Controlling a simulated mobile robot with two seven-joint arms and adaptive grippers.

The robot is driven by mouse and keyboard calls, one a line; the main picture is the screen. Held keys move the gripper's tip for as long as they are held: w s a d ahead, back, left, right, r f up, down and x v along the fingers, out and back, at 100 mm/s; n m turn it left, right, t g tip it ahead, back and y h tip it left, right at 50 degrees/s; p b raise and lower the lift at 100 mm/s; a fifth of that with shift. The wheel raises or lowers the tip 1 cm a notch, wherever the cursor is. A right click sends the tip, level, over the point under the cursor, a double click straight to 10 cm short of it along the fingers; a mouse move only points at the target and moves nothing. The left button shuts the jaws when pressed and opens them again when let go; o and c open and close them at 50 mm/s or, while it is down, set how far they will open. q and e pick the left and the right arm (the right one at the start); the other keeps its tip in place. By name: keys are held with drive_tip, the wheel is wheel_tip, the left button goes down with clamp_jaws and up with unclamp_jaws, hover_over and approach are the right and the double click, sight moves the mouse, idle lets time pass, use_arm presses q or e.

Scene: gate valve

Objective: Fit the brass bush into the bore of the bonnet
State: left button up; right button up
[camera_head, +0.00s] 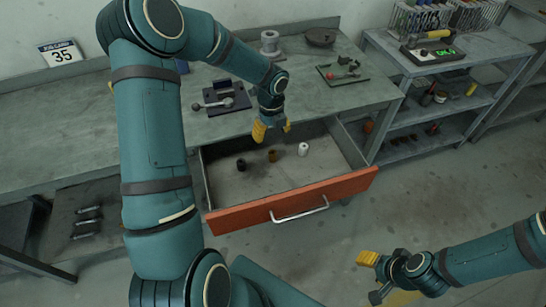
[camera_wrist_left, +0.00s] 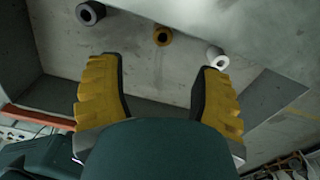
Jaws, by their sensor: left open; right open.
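The brass bush (camera_head: 272,156) stands in the open drawer, between a black bush (camera_head: 241,164) and a white bush (camera_head: 303,149). In the left wrist view the brass bush (camera_wrist_left: 162,36) shows near the top, ahead of the fingers and between them. My left gripper (camera_head: 272,130) is open and empty above the drawer, apart from the bush. It also shows in the left wrist view (camera_wrist_left: 160,75). My right gripper (camera_head: 375,276) is open and empty over the floor at the lower right. A grey flanged part (camera_head: 270,43) on the bench may be the bonnet; its bore is not clear.
The drawer's orange front (camera_head: 293,200) stands pulled out from the workbench (camera_head: 75,125). A dark fixture (camera_head: 221,99) and a green tray (camera_head: 343,75) with small parts sit on the bench. A shelf unit (camera_head: 400,62) stands to the right. The bench's left part is mostly clear.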

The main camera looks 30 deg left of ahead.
use_arm(q)
hover_over(272, 152)
wheel_tip(272, 152, down, 4)
drive_tip(key=shift+f+b, duration=0.1)
drive_tip(key=shift+b, duration=0.2)
drive_tip(key=shift+s+f, duration=0.1)
drive_tip(key=shift+f, duration=0.1)
wheel_tip(272, 152, down, 5)
drive_tip(key=shift+r+b, duration=0.1)
drive_tip(key=shift+b, duration=0.6)
clamp_jaws()
